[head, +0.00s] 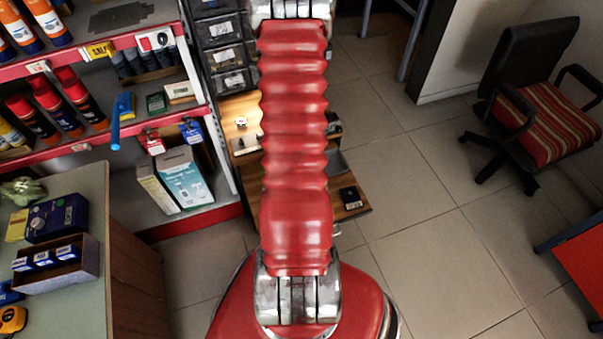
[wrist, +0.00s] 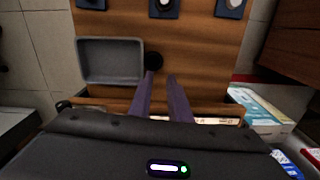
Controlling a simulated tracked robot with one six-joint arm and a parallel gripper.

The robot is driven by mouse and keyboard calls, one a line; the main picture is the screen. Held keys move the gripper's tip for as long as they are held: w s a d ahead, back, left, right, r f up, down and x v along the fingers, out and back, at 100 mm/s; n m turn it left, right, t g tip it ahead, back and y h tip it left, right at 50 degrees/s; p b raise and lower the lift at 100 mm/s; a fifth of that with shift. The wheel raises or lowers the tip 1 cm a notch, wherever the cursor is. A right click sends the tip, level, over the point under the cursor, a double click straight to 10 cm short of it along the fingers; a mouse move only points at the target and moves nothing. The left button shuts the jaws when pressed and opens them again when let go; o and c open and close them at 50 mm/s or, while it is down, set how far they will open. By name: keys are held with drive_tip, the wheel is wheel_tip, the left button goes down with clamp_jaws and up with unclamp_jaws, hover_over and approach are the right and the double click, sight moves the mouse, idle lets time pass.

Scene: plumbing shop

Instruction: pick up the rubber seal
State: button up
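In the wrist view a small round black piece (wrist: 153,62), which looks like the rubber seal, lies on a wooden surface (wrist: 200,60), beside the right edge of a grey tray. My gripper (wrist: 161,76) points at the wooden surface with its two purple fingers apart and nothing visible between them. The black piece shows just beyond the left fingertip; I cannot tell whether they touch. In the head view my red arm hides the gripper and the black piece.
The grey tray (wrist: 110,60) is left of the fingers. Dark square pads line the far edge; the middle pad (wrist: 165,8) bears a pale round item. In the head view, a stocked shelf (head: 150,40) stands left and a chair (head: 540,110) right, with open tiled floor between.

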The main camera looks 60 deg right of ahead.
drive_tip(key=shift+f, duration=2.6)
drive_tip(key=shift+f, duration=2.6)
clamp_jaws()
